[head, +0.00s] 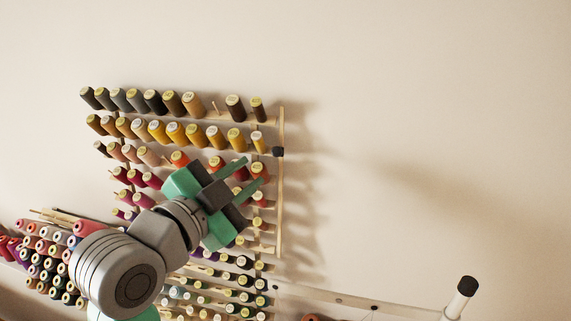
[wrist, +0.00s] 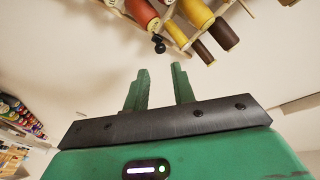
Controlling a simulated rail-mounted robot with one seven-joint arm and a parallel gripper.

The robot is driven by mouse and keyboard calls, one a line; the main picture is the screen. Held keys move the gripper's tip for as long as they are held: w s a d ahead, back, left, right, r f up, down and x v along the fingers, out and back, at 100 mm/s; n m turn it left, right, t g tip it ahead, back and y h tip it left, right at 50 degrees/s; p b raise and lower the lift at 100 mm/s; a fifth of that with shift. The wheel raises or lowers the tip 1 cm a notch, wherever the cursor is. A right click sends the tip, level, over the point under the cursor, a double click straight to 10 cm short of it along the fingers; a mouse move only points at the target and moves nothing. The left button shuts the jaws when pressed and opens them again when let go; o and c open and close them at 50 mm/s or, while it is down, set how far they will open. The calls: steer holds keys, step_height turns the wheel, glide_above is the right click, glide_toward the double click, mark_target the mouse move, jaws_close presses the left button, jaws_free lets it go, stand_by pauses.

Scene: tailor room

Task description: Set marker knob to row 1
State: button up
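The marker knob (head: 278,151) is small and black. It sits on the pale vertical rod (head: 281,200) at the right edge of the thread rack, near the right end of the second row from the top. In the wrist view the knob (wrist: 160,47) shows beyond the fingertips, close to the spools. My gripper (head: 248,176) is in front of the rack, below and left of the knob in the head view. Its two green fingers stand apart with nothing between them, as the wrist view also shows (wrist: 160,72). The knob is apart from the fingers.
Rows of thread spools (head: 192,103) fill the wall rack, and my arm hides some of the middle rows. More spools (head: 45,265) stand at the lower left. A white post with a black cap (head: 467,286) is at the lower right. The wall right of the rack is bare.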

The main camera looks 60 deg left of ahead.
mark_target(276, 152)
steer(key=p+x, duration=0.1)
steer(key=x, duration=0.6)
steer(key=shift+w+a, duration=0.25)
jaws_close()
